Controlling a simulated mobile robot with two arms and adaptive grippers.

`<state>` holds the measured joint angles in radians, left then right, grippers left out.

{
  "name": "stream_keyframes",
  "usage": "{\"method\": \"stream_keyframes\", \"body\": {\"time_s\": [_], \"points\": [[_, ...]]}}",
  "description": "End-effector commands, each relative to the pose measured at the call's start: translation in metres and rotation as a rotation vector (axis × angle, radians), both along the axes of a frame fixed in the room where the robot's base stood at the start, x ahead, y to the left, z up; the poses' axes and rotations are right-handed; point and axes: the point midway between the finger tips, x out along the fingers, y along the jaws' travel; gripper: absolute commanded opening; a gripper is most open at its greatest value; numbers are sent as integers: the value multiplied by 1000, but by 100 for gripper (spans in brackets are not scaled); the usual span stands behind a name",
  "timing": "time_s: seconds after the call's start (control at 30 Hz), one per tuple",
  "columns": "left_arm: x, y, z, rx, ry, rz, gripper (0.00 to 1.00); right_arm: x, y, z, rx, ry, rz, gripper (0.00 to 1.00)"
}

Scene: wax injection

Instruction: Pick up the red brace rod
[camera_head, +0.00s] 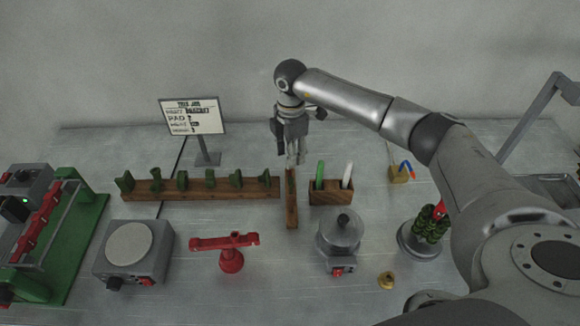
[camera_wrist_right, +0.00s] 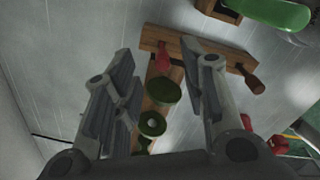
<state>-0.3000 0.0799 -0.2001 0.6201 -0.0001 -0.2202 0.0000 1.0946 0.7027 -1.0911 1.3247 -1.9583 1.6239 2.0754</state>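A red piece (camera_wrist_right: 163,57), possibly the brace rod, stands at a wooden rack (camera_wrist_right: 215,62) in the right wrist view, between my fingers in the picture. I cannot tell its full length. In the head view, my right gripper (camera_head: 294,158) points down above the far end of the short wooden rack (camera_head: 292,212). Its fingers hide part of that area. In the wrist view, my right gripper (camera_wrist_right: 160,80) has its fingers spread, with nothing held between them. My left gripper is not in view.
A long wooden rack with green pieces (camera_head: 182,182) lies left of the short rack. A pen holder (camera_head: 331,197) stands close to its right. A red stand (camera_head: 231,258), a grey pot (camera_head: 338,240) and a round-topped device (camera_head: 130,245) stand nearer the front.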

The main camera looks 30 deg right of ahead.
Motion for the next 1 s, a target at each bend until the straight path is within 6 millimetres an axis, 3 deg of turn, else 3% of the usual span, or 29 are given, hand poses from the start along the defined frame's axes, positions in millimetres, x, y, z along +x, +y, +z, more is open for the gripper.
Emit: {"method": "stream_keyframes", "body": {"time_s": [0.1, 0.3, 0.53, 0.83, 1.0], "points": [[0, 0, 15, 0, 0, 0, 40, -3, 3, -14, -1, 6, 0, 39], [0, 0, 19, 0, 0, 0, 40, -2, 3, -38, 0, 3, 0, 39], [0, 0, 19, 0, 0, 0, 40, -2, 3, -40, 0, 1, 0, 39], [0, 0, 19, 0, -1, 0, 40, -2, 3, -39, 0, 1, 0, 2], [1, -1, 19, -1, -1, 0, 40, -2, 3, -39, 0, 1, 0, 0]]}}
